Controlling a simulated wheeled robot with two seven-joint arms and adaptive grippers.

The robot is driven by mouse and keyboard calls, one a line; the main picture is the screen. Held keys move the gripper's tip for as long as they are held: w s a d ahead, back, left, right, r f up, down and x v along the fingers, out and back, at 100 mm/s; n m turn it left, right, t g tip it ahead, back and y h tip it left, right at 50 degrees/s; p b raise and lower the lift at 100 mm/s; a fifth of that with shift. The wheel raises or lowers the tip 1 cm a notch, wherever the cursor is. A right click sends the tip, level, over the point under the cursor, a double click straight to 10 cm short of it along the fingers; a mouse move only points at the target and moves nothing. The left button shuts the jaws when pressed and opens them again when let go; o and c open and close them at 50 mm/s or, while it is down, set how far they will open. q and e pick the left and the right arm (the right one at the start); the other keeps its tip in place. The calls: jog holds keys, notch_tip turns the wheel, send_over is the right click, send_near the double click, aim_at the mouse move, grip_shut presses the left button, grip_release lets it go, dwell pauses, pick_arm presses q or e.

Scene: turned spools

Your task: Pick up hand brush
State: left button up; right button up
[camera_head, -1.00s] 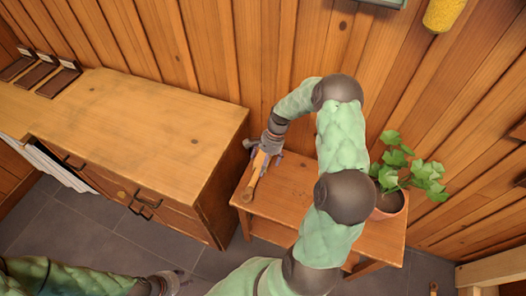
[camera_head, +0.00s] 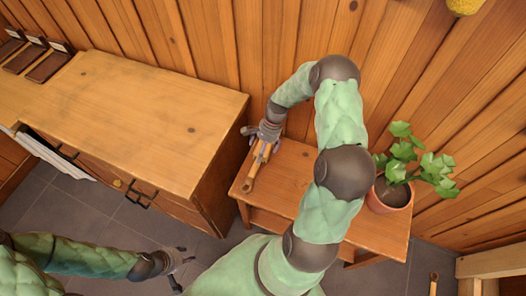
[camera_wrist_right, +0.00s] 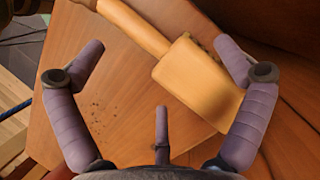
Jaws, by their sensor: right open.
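The wooden hand brush (camera_head: 252,177) lies on the small wooden side table (camera_head: 285,192), its handle towards the table's front left corner. My right gripper (camera_head: 264,140) is above its far end and partly hides it. In the right wrist view, the brush's broad tan block (camera_wrist_right: 198,82) and part of its handle show between the spread purple fingers of my right gripper (camera_wrist_right: 165,75). The fingers are open, and I see no clear grip on the block. My left gripper (camera_head: 184,270) is open and empty over the floor at the lower left.
A potted green plant (camera_head: 390,193) stands at the table's right end. A larger wooden cabinet (camera_head: 150,110) stands to the left, with several dark trays (camera_head: 48,66) at its far left. The plank wall is close behind. A slim wooden item (camera_head: 434,284) is at the lower right.

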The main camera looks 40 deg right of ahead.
jog(key=b+x, duration=0.2)
jog(key=x, duration=0.2)
jog(key=shift+s+a+f, duration=0.15)
jog(key=shift+a+f, duration=0.1)
jog(key=shift+r, duration=0.1)
jog(key=c, duration=1.3)
jog(key=shift+r, duration=0.1)
jog(key=shift+r+p, duration=0.55)
jog(key=shift+r, duration=0.05)
jog(key=c, duration=0.4)
notch_tip(320, 180, up, 3)
jog(key=shift+s+a+f+p, duration=0.1)
jog(key=shift+f+p, duration=0.15)
jog(key=shift+p, duration=0.55)
jog(key=shift+c, duration=0.2)
jog(key=s+a+r+p, duration=0.5)
jog(key=s+a+r, duration=0.4)
jog(key=a, duration=0.1)
jog(key=shift+s, duration=0.2)
